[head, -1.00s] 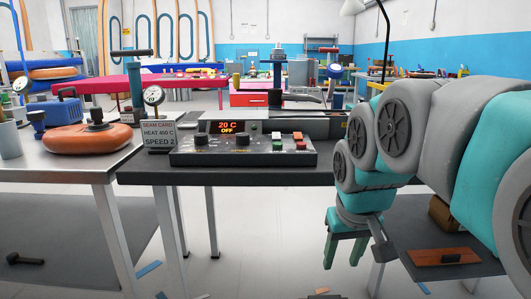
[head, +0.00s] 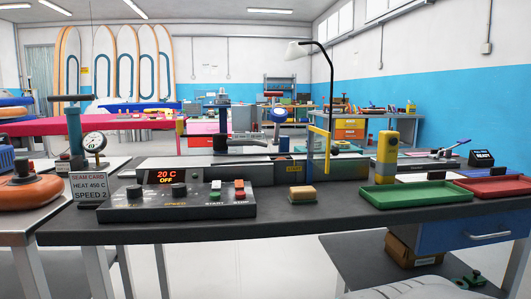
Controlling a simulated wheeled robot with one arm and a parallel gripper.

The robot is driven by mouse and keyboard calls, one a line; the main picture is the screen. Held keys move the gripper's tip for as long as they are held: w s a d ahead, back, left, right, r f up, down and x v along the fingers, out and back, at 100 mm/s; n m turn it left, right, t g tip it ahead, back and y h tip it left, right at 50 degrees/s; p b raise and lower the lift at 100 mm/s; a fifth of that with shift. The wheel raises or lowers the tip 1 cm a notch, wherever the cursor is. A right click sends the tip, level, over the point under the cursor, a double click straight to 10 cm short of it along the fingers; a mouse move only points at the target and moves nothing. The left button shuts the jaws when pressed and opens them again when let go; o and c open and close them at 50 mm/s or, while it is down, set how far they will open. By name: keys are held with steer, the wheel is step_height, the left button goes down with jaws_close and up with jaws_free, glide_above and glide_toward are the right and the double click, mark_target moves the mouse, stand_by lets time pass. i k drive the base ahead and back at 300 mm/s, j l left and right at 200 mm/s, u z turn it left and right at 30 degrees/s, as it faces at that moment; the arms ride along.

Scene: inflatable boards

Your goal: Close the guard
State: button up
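A clear panel with a yellow frame, which looks like the guard (head: 318,151), stands upright on the machine at the middle of the bench, seen nearly edge-on. The dark machine body (head: 262,172) runs behind the control box (head: 180,204). The box has two knobs, a green and a red button, and a display (head: 166,177) reading 20 C and OFF. A card (head: 90,187) left of it reads heat 450 C, speed 2. My gripper is not in view; a pale grey shape at the bottom edge may be part of my arm.
A tan block (head: 302,193) sits before the guard. To the right are a yellow bottle-like thing (head: 387,152), a green tray (head: 409,194) and a red tray (head: 496,187). A black lamp arm (head: 331,75) rises behind. An orange ring (head: 28,190) lies left.

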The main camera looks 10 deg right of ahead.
mark_target(334, 150)
steer(key=i+l+u, duration=0.2)
steer(key=l, duration=0.3)
steer(key=i+l+u, duration=0.1)
steer(key=l+u, duration=0.15)
steer(key=l, duration=0.25)
steer(key=i+l+u, duration=0.2)
steer(key=l, duration=0.35)
steer(key=l+u, duration=0.2)
steer(key=l, duration=0.35)
